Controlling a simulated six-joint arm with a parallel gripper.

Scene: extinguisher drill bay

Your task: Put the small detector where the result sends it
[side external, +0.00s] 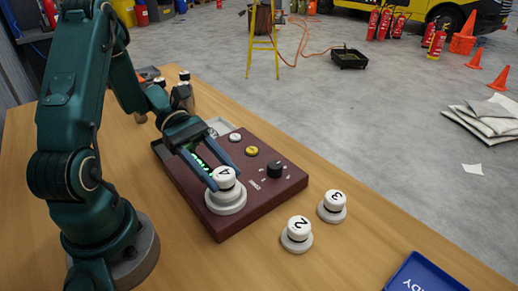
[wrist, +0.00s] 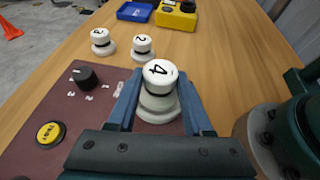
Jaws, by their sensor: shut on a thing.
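A blue tray (side external: 425,275) with lettering ending in "DY" lies at the lower right.
Detectors marked 2 (side external: 297,232) and 3 (side external: 332,206) stand on the table beside the panel. The panel carries a black knob (side external: 275,170) and a yellow button (side external: 251,151). A yellow box (wrist: 176,16) stands beside the blue tray.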

